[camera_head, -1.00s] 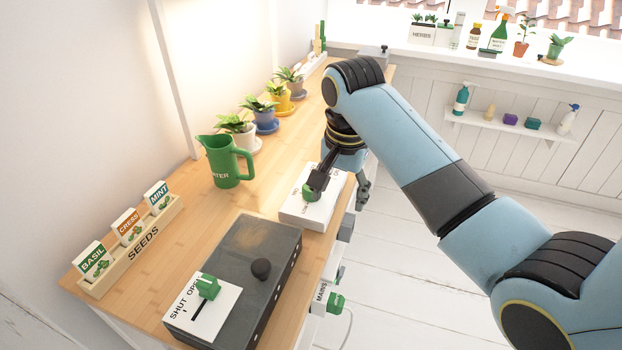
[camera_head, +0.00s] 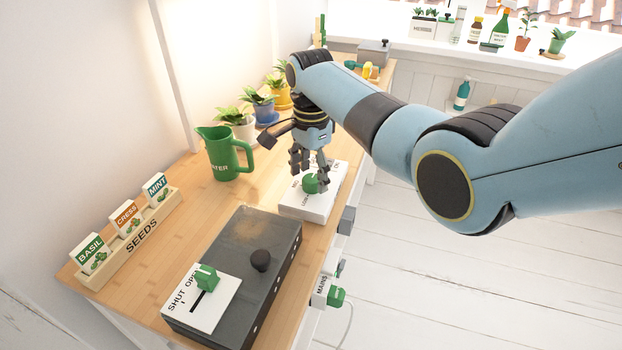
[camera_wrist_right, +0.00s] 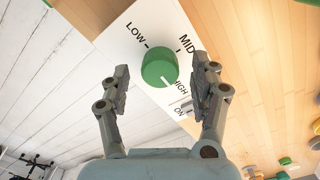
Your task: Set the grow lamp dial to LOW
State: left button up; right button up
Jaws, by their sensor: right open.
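The grow lamp dial is a round green knob (camera_head: 311,184) on a white panel box (camera_head: 322,205) on the desk. In the right wrist view the knob (camera_wrist_right: 158,68) sits among the printed words LOW, MID, HIGH and ON. A pale mark shows on the knob's edge on the side towards HIGH, but it is small. My right gripper (camera_head: 310,170) points down over the knob. In the wrist view its open fingers (camera_wrist_right: 160,72) stand on either side of the knob, with gaps showing; contact is not seen. My left gripper is not in view.
A dark box (camera_head: 250,230) with a SHUT/OPEN slider plate (camera_head: 222,312) and black knob stands in front of the panel. A green water jug (camera_head: 222,155), potted plants (camera_head: 258,104) and a seed rack (camera_head: 130,240) stand left. A green MAINS plug (camera_head: 336,297) sticks out at the desk's side.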

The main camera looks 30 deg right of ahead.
jog(key=shift+f, duration=0.7)
jog(key=c, duration=1.2)
jog(key=shift+r, duration=0.1)
